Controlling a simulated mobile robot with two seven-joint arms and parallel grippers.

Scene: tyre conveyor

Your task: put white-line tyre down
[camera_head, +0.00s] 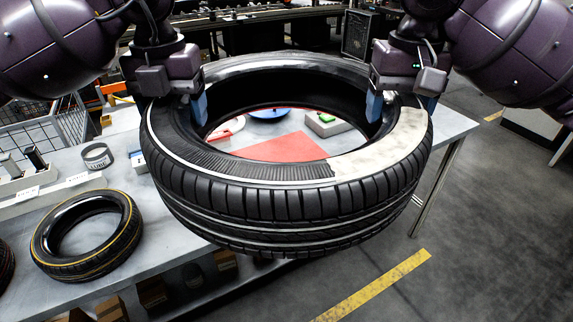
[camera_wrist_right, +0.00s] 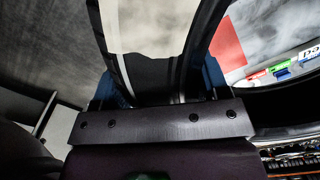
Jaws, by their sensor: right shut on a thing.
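The white-line tyre (camera_head: 290,208) is a large black tyre with a thin white line round its sidewall and a pale patch at the right. It is held roughly level, in front of and above the table. My left gripper (camera_head: 180,103) straddles its left wall, one blue finger inside the opening; its outer finger is mostly hidden. My right gripper (camera_head: 402,104) is shut on the right wall, a blue finger on each side. In the right wrist view, the tyre wall (camera_wrist_right: 150,72) sits between the fingers of that gripper (camera_wrist_right: 166,88).
The grey table (camera_head: 150,222) shows below, its red mat (camera_head: 290,148) visible through the opening. A smaller yellow-line tyre (camera_head: 88,236) lies at the left. Open floor lies at the right.

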